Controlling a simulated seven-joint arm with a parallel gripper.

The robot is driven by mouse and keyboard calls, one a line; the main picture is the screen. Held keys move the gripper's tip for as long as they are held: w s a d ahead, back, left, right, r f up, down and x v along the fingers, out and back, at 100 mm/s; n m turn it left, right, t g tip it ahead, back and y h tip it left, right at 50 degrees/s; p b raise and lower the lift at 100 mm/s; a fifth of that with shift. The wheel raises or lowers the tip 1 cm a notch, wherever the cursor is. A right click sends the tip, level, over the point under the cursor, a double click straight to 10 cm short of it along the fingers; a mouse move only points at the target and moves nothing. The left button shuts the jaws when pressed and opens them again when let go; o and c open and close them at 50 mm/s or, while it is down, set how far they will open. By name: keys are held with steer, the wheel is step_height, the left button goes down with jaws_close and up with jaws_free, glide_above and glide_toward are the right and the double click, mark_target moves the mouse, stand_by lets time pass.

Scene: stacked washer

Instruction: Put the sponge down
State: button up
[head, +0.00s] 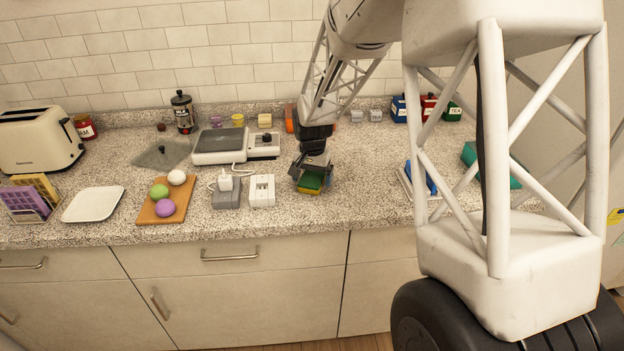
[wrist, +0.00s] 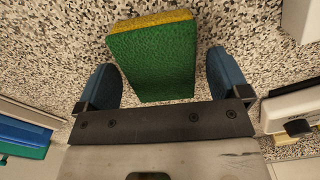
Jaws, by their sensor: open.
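The sponge (wrist: 155,55) is a block with a green face and a yellow layer along one edge. In the wrist view it lies between the two blue fingers of my gripper (wrist: 163,80), with a gap on both sides. In the head view the sponge (head: 311,183) is at the speckled counter (head: 350,208), under my gripper (head: 312,176). My gripper is open. The sponge looks close to or resting on the counter, but its underside is hidden.
A kitchen scale (head: 219,145) stands behind. A blue item (head: 430,178) lies right. Counter between sponge and blue item is clear.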

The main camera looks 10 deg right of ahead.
mark_target(313, 178)
step_height(313, 178, up, 11)
stand_by(0.6)
steer(key=shift+r, duration=0.15)
stand_by(0.5)
steer(key=s+d+r+n+t, duration=0.1)
steer(key=s+d+r, duration=0.3)
steer(key=s, duration=0.6)
steer(key=s+d+r+n, duration=0.1)
steer(key=s+d+r, duration=0.1)
steer(key=s+r, duration=0.5)
steer(key=s+d+f+n, duration=0.1)
steer(key=s+d, duration=0.1)
steer(key=s, duration=1)
steer(key=s+d+f+n+t, duration=0.1)
steer(key=s+d+f, duration=0.1)
steer(key=s, duration=1.1)
steer(key=shift+d+t, duration=0.15)
steer(key=shift+t, duration=0.15)
